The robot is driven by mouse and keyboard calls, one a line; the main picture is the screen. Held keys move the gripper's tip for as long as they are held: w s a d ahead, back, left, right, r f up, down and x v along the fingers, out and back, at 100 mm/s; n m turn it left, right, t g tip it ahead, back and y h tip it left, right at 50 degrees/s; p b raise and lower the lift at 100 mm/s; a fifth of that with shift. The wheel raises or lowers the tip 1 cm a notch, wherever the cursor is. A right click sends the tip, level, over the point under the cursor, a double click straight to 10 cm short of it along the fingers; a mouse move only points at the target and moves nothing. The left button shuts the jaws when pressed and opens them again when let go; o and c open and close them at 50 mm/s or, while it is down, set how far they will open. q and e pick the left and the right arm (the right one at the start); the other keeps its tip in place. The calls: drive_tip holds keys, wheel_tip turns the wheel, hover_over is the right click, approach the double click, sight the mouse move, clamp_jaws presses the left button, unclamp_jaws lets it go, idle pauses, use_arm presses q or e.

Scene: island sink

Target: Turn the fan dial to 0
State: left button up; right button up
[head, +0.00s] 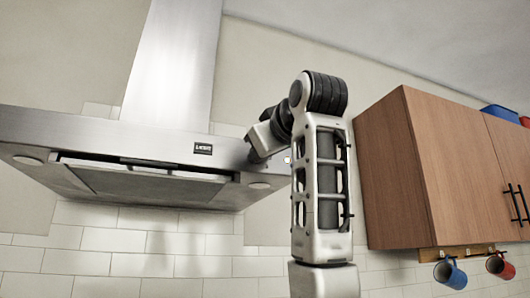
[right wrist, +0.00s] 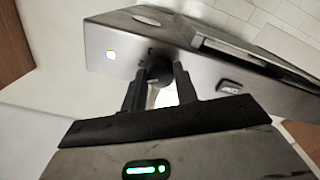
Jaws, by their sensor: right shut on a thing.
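The range hood (head: 120,135) is brushed steel, with its front edge facing me in the head view. My right gripper (head: 257,150) reaches the right end of that edge. In the right wrist view, my right gripper (right wrist: 157,80) has its two dark fingers on either side of a dark round fan dial (right wrist: 158,71) on the hood face (right wrist: 105,30); it is shut on the dial. The dial's marking cannot be read, and the head view hides the dial behind my gripper. My left gripper is in neither view.
A small lit lamp (right wrist: 110,54) sits on the hood face beside the dial. A wooden wall cabinet (head: 440,170) stands close to the right of my right arm. Blue (head: 450,273) and red (head: 501,265) mugs hang below it. White tiles cover the wall under the hood.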

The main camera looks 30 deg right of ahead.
use_arm(q)
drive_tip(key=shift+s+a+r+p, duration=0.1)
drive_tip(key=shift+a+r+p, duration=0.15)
drive_tip(key=shift+p, duration=0.55)
use_arm(e)
drive_tip(key=n, duration=1.2)
drive_tip(key=shift+r, duration=0.1)
drive_tip(key=o, duration=1)
drive_tip(key=shift+c, duration=0.2)
